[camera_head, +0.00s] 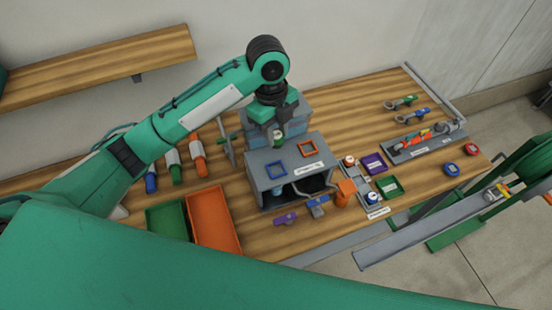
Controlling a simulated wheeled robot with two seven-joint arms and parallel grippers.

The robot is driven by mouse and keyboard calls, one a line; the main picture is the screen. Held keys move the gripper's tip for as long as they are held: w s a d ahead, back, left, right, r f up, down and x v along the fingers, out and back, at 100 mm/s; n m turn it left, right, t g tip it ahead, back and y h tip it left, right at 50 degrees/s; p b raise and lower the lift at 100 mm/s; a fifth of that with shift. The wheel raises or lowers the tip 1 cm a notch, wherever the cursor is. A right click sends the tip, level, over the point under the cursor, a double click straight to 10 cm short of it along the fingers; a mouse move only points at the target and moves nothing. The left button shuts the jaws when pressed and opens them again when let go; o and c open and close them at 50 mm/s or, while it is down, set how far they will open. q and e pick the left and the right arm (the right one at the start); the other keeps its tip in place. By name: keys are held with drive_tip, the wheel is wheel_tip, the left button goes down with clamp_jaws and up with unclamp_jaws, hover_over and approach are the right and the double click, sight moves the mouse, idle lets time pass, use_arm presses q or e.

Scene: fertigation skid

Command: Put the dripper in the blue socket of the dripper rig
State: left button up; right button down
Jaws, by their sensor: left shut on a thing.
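The dripper rig (318,166) is a grey box in the middle of the bench with a white label on its top. Its top carries a blue square socket (276,170) at the left and an orange square socket (306,149) at the right. My left gripper (278,130) points down above the rear part of the rig, behind the blue socket. It is shut on a small pale and green thing, seemingly the dripper (278,140), which looks clear of the blue socket. The jaws are small and partly hidden by the wrist. My right gripper is not in view.
Green (168,221) and orange (214,219) trays stand left of the rig. Coloured cylinders (173,165) lie behind them. An orange fitting (346,192), a purple tray (374,163) and a green tray (389,187) stand at the right. A grey rack (422,142) lies farther right.

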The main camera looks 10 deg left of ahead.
use_arm(q)
wheel_tip(320, 180, down, 12)
drive_tip(key=p, duration=0.4)
drive_tip(key=shift+f, duration=0.35)
drive_tip(key=shift+f, duration=0.15)
drive_tip(key=o, duration=0.9)
drive_tip(key=r+b, duration=0.1)
drive_tip(key=r, duration=0.2)
drive_tip(key=r+b, duration=0.2)
drive_tip(key=r, duration=0.2)
drive_tip(key=a+r+b, duration=0.1)
drive_tip(key=r+b, duration=0.1)
drive_tip(key=r, duration=0.2)
drive_tip(key=shift+w, duration=0.4)
drive_tip(key=shift+a+r, duration=0.15)
drive_tip(key=shift+r, duration=0.5)
